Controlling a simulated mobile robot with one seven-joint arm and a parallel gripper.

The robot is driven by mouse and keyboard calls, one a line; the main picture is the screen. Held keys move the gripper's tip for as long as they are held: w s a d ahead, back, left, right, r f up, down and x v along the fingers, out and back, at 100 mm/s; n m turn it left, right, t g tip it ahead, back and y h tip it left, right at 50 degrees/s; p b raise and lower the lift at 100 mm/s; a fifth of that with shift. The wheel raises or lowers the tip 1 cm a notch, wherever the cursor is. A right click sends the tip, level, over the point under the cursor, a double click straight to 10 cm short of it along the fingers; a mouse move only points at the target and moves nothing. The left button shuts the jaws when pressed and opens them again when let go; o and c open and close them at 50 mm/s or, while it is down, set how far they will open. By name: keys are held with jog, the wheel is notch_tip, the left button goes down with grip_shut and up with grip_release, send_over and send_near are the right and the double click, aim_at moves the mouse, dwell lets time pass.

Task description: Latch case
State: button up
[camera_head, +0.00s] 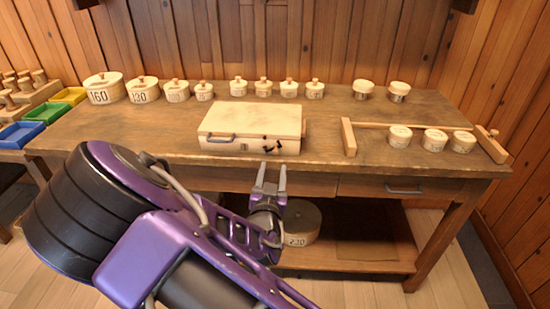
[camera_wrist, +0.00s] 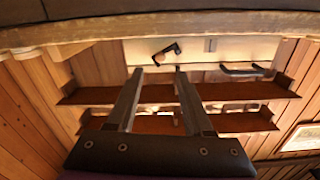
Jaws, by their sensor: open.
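The case (camera_head: 225,143) is a cream, flat box on the workbench, with its lid (camera_head: 252,118) down on top. A grey handle (camera_head: 217,139) is at the left of its front face, and dark latch parts (camera_head: 270,148) are at the right. In the wrist view, which looks upside down, the latch (camera_wrist: 167,52) and handle (camera_wrist: 243,70) show on the pale front. I cannot tell whether the latch is fastened. My gripper (camera_head: 271,172) is open and empty, in front of the bench edge and just below the latch. Its fingers (camera_wrist: 159,72) point towards the case, apart from it.
A wooden rail (camera_head: 349,138) with round pots (camera_head: 434,140) stands at right. Coloured bins (camera_head: 20,134) are at far left. A drawer handle (camera_head: 405,188) projects below the top.

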aim_at(276, 153)
jog(key=w, duration=0.6)
jog(key=shift+w+d, duration=0.15)
jog(key=shift+w, duration=0.05)
grip_shut()
